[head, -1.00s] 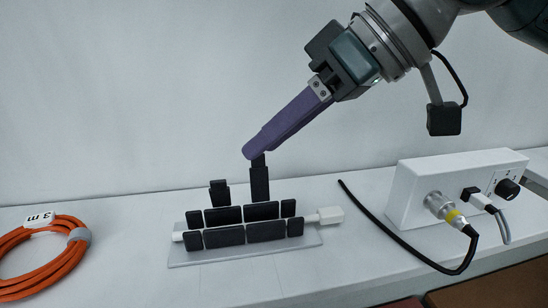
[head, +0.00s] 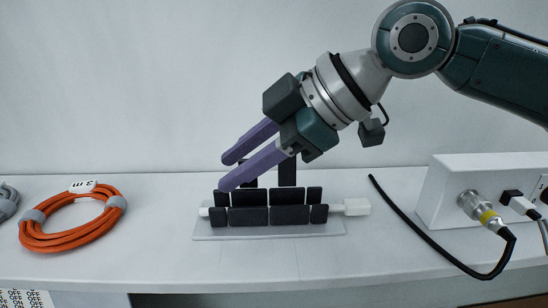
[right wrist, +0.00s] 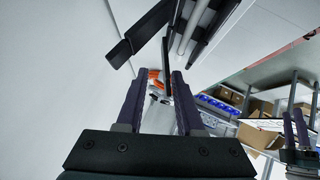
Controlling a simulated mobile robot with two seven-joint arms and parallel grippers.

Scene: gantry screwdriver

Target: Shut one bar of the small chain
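The small chain (head: 240,215) is a row of black bars along a white rod on a clear plate, with a white end block (head: 356,206) at right. Several bars form two low rows. One narrow bar (head: 287,172) stands upright behind them; a second upright piece to its left is mostly hidden by my fingers. My right gripper (head: 227,171) is open, its purple fingers slanting down left over the chain's left part. In the right wrist view, a thin dark bar (right wrist: 167,66) shows between the fingers; contact is unclear. My left gripper (right wrist: 294,128) appears open, far from the chain.
An orange coiled cable (head: 67,240) lies left on the white table. A white box (head: 450,190) with plugs stands at right, its black cable (head: 430,240) curving toward the chain. A pale wall closes the back. The table in front of the chain is clear.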

